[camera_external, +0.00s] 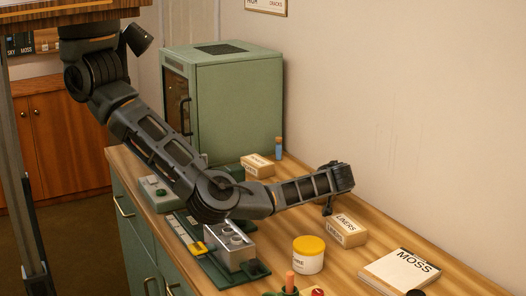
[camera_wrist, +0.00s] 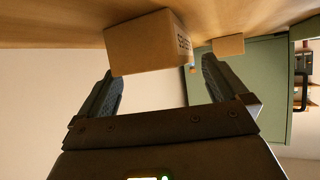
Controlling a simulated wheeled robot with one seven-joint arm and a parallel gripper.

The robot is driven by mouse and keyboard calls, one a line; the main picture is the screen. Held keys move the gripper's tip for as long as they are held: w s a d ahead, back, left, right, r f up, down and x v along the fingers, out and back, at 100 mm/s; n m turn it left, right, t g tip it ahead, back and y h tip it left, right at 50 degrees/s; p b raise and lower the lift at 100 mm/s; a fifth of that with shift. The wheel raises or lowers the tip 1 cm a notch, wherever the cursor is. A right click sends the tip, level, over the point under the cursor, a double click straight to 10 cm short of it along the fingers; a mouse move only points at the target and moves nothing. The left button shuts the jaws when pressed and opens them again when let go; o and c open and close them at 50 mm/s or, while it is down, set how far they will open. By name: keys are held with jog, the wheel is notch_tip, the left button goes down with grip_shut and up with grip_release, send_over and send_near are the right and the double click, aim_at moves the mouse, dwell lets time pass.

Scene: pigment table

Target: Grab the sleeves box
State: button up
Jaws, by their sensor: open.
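A cardboard box (camera_external: 347,231) lies on the table just below and right of my gripper (camera_external: 329,208); its label looks like "LINERS". A second cardboard box (camera_external: 257,166) lies by the green cabinet, its label too small to read surely. I cannot tell from the labels which is the sleeves box. In the wrist view, which is upside down, my gripper (camera_wrist: 163,95) is open and empty. A near box (camera_wrist: 148,42) shows beyond the fingertips, with blurred lettering on its side. A smaller, farther box (camera_wrist: 229,45) is to its right.
The green cabinet (camera_external: 238,100) stands at the back, with a blue vial (camera_external: 278,148) beside it. A yellow-lidded jar (camera_external: 309,255) and a "MOSS" book (camera_external: 400,270) are at the front right. A metal device (camera_external: 230,245) is below my arm. The wall is behind.

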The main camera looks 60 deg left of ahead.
jog(key=shift+x, duration=1.1)
jog(key=shift+r, duration=0.1)
jog(key=shift+a, duration=0.1)
jog(key=c, duration=1.1)
